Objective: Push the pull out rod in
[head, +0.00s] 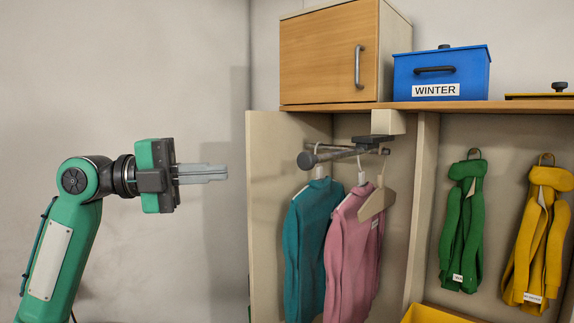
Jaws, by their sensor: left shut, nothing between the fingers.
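The pull-out rod (340,154) is a grey metal rail with a dark round knob at its front end (306,160). It sticks out forward from under the shelf in the open wardrobe bay. A teal garment (311,245), a pink garment (350,262) and a bare wooden hanger (375,203) hang at it. My left gripper (226,173) is shut and empty, its fingers pointing right. In the picture it is left of the rod's knob and slightly lower, apart from it. My right gripper does not show.
The wardrobe's pale left side panel (272,220) stands between my gripper and the bay in the picture. A wooden cabinet (325,58) and a blue WINTER box (440,75) sit on the shelf (500,106). Green (464,225) and yellow (538,235) garments hang on hooks at right.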

